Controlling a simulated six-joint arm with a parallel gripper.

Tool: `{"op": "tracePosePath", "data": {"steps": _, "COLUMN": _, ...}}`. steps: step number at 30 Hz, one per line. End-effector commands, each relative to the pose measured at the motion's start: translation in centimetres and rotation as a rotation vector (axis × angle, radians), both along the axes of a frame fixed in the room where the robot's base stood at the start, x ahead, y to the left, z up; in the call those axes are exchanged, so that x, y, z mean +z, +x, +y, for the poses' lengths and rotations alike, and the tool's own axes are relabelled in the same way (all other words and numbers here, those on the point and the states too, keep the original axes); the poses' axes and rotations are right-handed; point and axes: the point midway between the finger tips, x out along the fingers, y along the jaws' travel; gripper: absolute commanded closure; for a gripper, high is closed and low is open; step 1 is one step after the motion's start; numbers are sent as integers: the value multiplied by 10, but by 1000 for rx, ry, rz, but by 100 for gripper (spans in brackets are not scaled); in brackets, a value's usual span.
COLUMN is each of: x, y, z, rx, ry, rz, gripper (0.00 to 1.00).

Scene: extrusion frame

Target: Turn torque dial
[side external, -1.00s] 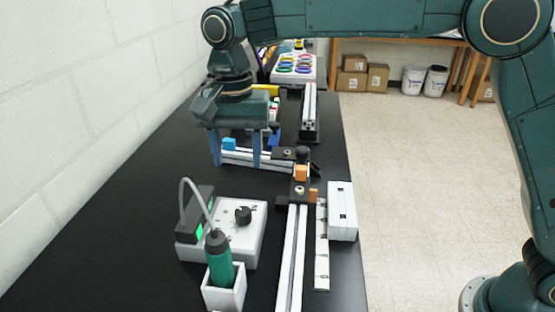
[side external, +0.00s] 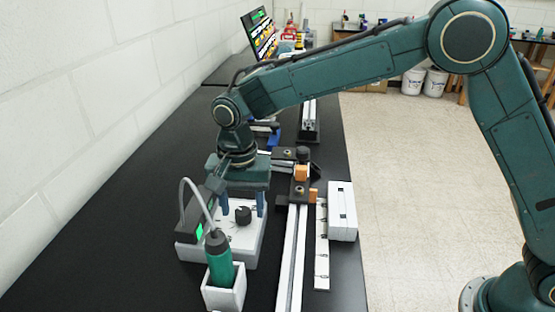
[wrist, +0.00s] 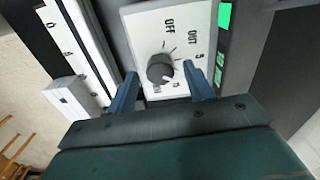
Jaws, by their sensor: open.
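The torque dial is a small black knob (side external: 243,215) on a white control box (side external: 246,250). In the wrist view the dial (wrist: 160,69) has a pale pointer mark, with printed marks and the words OFF and OUT on the white panel (wrist: 140,30) around it. My gripper (side external: 242,206) is open above the box, pointing down. In the wrist view the two blue fingers of my gripper (wrist: 163,88) stand on either side of the dial, apart from it. I cannot tell the exact height of the fingertips over the panel.
A green screwdriver (side external: 220,262) with a grey cable stands in a white holder (side external: 226,294) in front of the box. A dark unit with green displays (side external: 198,229) adjoins the box's left. An aluminium extrusion (side external: 291,255) and a white ruler strip (side external: 322,250) lie to the right.

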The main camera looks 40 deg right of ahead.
Motion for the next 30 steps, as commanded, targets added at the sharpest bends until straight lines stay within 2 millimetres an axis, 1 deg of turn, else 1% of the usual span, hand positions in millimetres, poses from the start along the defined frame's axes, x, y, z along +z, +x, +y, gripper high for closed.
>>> {"op": "tracePosePath", "data": {"steps": 3, "x": -9, "y": 0, "z": 0, "rx": 0, "ry": -1, "rz": 1, "gripper": 48}}
{"op": "tracePosePath", "data": {"steps": 6, "x": -13, "y": 0, "z": 0, "rx": 0, "ry": -1, "rz": 1, "gripper": 48}}
{"op": "tracePosePath", "data": {"steps": 15, "x": -14, "y": 0, "z": 0, "rx": 0, "ry": 0, "rz": 0, "gripper": 48}}
{"op": "tracePosePath", "data": {"steps": 22, "x": -14, "y": 0, "z": 0, "rx": 0, "ry": 0, "rz": 0, "gripper": 93}}
{"op": "tracePosePath", "data": {"steps": 30, "x": -13, "y": 0, "z": 0, "rx": 13, "ry": -1, "rz": 1, "gripper": 93}}
